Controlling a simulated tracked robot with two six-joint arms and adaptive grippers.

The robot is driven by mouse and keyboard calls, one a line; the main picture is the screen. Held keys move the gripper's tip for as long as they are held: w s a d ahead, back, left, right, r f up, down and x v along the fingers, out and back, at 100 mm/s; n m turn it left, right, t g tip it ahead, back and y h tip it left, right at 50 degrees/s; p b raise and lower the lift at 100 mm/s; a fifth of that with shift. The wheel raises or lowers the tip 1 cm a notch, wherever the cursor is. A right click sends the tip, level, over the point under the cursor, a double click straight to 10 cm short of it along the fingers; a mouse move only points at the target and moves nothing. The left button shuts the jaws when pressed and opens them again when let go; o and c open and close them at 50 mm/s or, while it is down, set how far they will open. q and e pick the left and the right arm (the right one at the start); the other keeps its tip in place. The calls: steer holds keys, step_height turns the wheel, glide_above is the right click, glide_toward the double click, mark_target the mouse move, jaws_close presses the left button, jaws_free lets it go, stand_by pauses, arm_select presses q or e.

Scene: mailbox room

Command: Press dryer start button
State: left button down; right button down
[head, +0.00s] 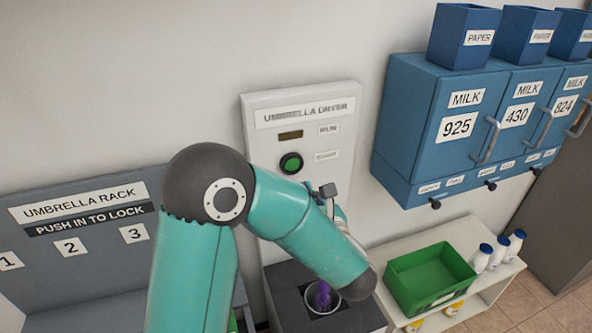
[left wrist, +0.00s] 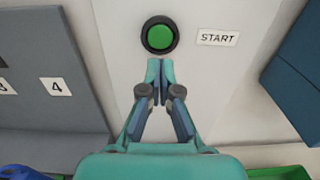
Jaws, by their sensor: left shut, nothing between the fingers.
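The dryer start button (head: 291,162) is a round green button in a dark ring on the white umbrella dryer panel (head: 335,167). The button also shows in the left wrist view (left wrist: 159,37), with a START label (left wrist: 217,38) to its right. My left gripper (left wrist: 160,63) is shut and empty. Its fingertips appear just below the button in the left wrist view; I cannot tell the gap to the panel. In the head view my left arm largely hides this gripper. My right gripper is not in view.
A purple umbrella (head: 322,295) stands in the dryer's round opening below the panel. An umbrella rack (head: 90,250) is at the left. Blue milk boxes (head: 420,110) jut from the wall at the right. A green crate (head: 405,296) and several white bottles are on a low shelf.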

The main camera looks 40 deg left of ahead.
mark_target(292, 164)
arm_select(q)
steer(key=p+x, duration=0.1)
steer(key=x, duration=0.7)
steer(key=shift+f, duration=0.1)
steer(key=shift+w+a+f+b, duration=0.1)
steer(key=shift+w+a+b, duration=0.05)
steer(key=shift+a+b, duration=0.25)
steer(key=shift+a+r, duration=0.2)
steer(key=shift+a, duration=0.05)
steer(key=shift+r, duration=0.3)
steer(key=shift+d+f, duration=0.1)
steer(key=shift+d, duration=0.15)
steer(key=b+v, duration=0.2)
steer(key=v, duration=1.2)
steer(key=shift+f, duration=0.2)
